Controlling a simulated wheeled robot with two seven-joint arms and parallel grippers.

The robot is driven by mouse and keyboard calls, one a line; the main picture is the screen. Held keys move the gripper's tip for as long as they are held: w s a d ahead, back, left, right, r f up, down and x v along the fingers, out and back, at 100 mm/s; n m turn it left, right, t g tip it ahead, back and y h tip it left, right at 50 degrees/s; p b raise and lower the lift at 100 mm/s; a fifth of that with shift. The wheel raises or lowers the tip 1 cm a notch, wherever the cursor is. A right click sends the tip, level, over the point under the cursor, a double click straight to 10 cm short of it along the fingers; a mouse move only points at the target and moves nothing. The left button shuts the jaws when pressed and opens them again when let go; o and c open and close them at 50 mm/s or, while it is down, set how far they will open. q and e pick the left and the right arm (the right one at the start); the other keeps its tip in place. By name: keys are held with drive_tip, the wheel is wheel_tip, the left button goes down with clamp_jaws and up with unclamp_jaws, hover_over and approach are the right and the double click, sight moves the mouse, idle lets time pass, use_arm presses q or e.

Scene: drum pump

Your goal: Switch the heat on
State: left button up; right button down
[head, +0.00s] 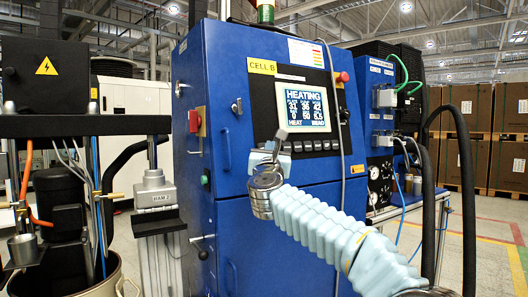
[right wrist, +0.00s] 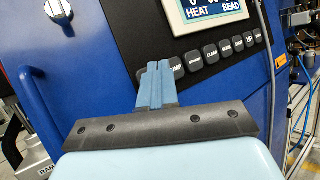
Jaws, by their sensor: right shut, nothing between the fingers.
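The blue cabinet (head: 215,120), marked CELL B, has a lit screen (head: 303,107). The screen reads HEATING at the top, with rows of numbers and the words HEAT and BEAD below. A row of dark buttons (head: 318,145) runs under the screen; it also shows in the right wrist view (right wrist: 210,53). My right gripper (head: 281,136) is at the left end of this row, shut and empty. In the right wrist view its blue fingertips (right wrist: 158,66) overlap the left buttons, one partly readable as PUMP. Any button behind them is hidden. I cannot tell whether they touch. My left gripper is out of view.
A red switch (head: 194,120) and a silver knob (head: 237,106) are on the cabinet left of the screen. A red stop button (head: 342,77) is at the panel's upper right. A grey cable hangs right of the screen. Black hoses (head: 468,190) stand at the right.

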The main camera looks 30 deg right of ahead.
drive_tip(key=s, duration=0.1)
drive_tip(key=s+b, duration=0.1)
drive_tip(key=s, duration=0.1)
drive_tip(key=s+r+b, duration=0.1)
drive_tip(key=s, duration=0.1)
drive_tip(key=shift+d, duration=0.2)
idle(0.9)
